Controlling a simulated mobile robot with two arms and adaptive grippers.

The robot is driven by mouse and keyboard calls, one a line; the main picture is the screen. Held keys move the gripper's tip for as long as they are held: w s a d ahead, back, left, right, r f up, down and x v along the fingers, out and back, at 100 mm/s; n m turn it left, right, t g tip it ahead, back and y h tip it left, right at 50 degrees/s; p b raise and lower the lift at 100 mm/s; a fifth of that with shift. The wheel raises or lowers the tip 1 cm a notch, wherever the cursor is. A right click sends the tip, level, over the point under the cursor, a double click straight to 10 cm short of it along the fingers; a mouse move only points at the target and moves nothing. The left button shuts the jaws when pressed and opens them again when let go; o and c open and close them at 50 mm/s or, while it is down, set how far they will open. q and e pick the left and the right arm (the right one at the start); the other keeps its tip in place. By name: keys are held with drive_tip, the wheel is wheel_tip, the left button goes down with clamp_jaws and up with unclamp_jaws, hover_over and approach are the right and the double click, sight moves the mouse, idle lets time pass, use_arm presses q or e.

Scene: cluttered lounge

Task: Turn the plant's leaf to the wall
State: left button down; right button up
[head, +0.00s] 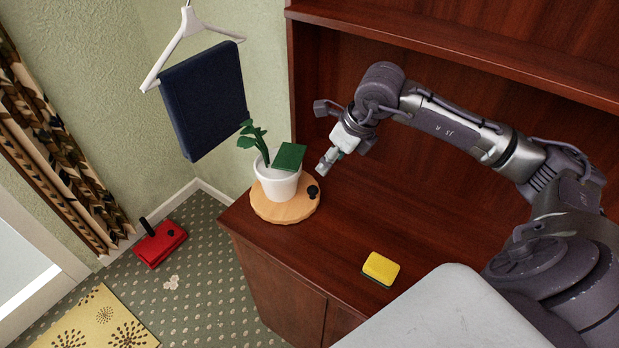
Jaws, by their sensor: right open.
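The plant stands upright in a white pot (277,188) on a round wooden board (283,211) at the left end of the dark wooden cabinet top. A dark green flat leaf (290,156) sticks out over the pot's right side, toward my gripper. Smaller green leaves (252,137) rise on the left. A small black knob (313,191) sits on the board's right edge. My right gripper (324,169) is open and empty, just right of the pot and close above the knob; I cannot tell whether it touches anything. My left gripper is not in view.
A yellow sponge (381,268) lies on the cabinet top (330,243), toward the front. A shelf (460,45) overhangs the back. A navy cloth (204,99) on a white hanger (190,32) hangs behind the plant. A red box (160,244) is on the floor.

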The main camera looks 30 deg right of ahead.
drive_tip(key=p, duration=0.1)
approach(313, 188)
drive_tip(key=f, duration=0.1)
drive_tip(key=p+x, duration=0.1)
drive_tip(key=x, duration=0.5)
drive_tip(key=shift+w+a+p, duration=0.1)
drive_tip(key=shift+w+p, duration=0.1)
drive_tip(key=shift+p, duration=0.1)
drive_tip(key=shift+f, duration=0.35)
drive_tip(key=shift+w+f, duration=0.2)
drive_tip(key=shift+f, duration=0.15)
drive_tip(key=shift+c, duration=0.6)
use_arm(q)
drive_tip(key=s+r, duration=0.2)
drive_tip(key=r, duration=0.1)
use_arm(e)
clamp_jaws()
